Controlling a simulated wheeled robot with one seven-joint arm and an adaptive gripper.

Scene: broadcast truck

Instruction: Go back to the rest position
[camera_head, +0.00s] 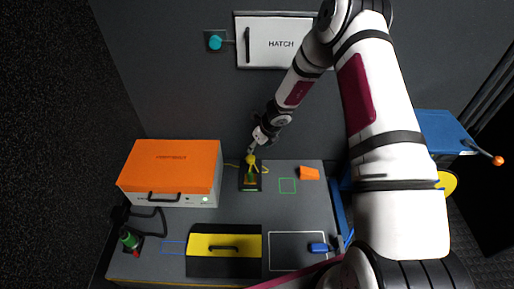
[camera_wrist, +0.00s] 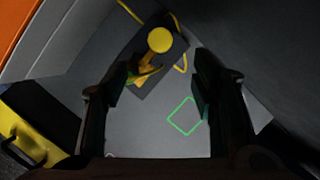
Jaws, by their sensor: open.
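My gripper (camera_head: 254,147) is at the end of my arm, low over the back of the grey worktop (camera_head: 310,215). In the wrist view my gripper (camera_wrist: 160,72) has its two fingers wide apart with nothing held between them. A yellow round-knobbed piece (camera_head: 251,160) stands on a dark base just below the gripper. In the wrist view the yellow knob (camera_wrist: 160,40) shows beyond and between the fingertips. I cannot tell whether a finger touches it. My arm reaches from the right of the head view across to the left.
An orange-lidded case (camera_head: 170,165) stands at left. A yellow and black box (camera_head: 224,245) with a handle is in front. A green outline (camera_head: 288,186), an orange block (camera_head: 309,173) and a blue item (camera_head: 319,247) lie right. A hatch (camera_head: 281,43) is on the wall.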

